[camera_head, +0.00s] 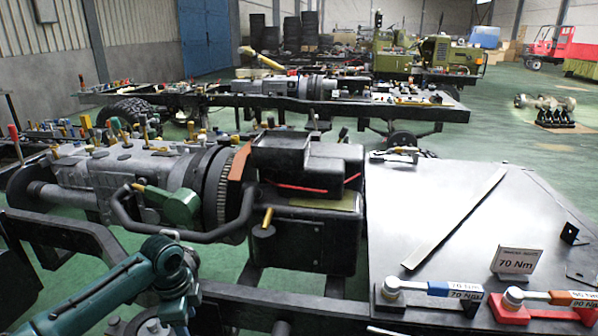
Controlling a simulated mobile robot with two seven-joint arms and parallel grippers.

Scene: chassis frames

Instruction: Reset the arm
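My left arm, dark teal, comes in from the lower left. It bends at a joint near the bottom edge, and its lower part runs down out of the frame. My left gripper does not show. No part of my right arm or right gripper is in view.
A chassis with a grey gearbox (95,172) and a black engine block (312,235) stands close ahead. A metal worktop (455,215) at right holds a blue-handled torque wrench (430,290), a red-and-orange one (545,303) and a "70 Nm" sign (515,260). Green floor shows behind.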

